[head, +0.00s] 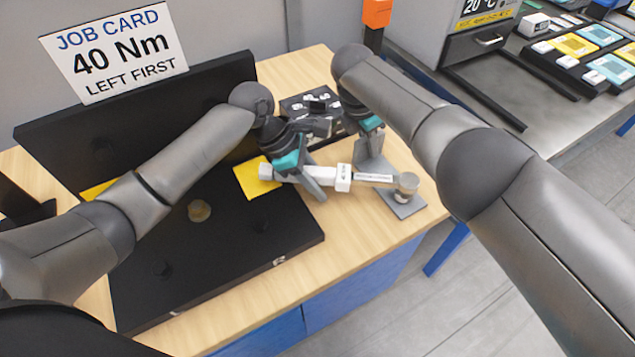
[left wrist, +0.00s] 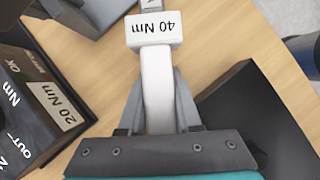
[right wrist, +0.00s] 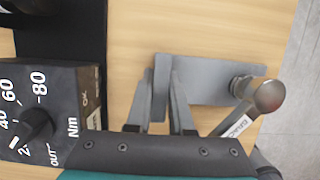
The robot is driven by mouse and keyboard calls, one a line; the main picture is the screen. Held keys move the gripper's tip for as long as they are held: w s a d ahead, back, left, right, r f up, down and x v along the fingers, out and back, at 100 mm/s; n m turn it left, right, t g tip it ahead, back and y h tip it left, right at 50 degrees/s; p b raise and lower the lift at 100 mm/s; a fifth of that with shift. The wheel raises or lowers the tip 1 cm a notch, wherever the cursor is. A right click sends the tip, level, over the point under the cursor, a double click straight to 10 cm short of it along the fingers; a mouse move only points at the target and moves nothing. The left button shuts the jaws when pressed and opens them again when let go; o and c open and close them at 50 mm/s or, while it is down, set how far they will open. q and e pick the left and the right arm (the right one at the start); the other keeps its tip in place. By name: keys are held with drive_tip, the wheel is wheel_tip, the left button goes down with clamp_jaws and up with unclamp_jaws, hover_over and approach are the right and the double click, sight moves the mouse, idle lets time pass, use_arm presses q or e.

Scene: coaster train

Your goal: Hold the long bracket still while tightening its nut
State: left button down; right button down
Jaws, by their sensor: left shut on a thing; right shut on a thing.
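The long bracket (head: 408,207) is a grey metal piece with a flat base and an upright plate, near the bench's right edge. My right gripper (head: 372,160) is shut on the upright plate, also seen in the right wrist view (right wrist: 160,90). My left gripper (head: 316,184) is shut on the white handle of the torque wrench (head: 343,178), which reads 40 Nm in the left wrist view (left wrist: 155,30). The wrench's round head (right wrist: 268,95) is above the nut (right wrist: 238,84) on the base. I cannot tell whether it is seated.
A black dial box (right wrist: 50,115) marked in Nm stands behind the grippers. A job card (head: 115,52) reads 40 Nm, left first. Bare wood (head: 350,245) lies in front.

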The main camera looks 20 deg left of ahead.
sight(321, 167)
use_arm(q)
drive_tip(key=shift+w+a+m+g, duration=0.15)
drive_tip(key=shift+w+m+g, duration=0.15)
drive_tip(key=shift+w+m, duration=0.4)
idle(0.5)
drive_tip(key=shift+s+n, duration=0.35)
drive_tip(key=shift+n, duration=0.15)
drive_tip(key=shift+w+r, duration=0.1)
drive_tip(key=shift+r, duration=2.3)
use_arm(e)
drive_tip(key=c, duration=0.7)
unclamp_jaws()
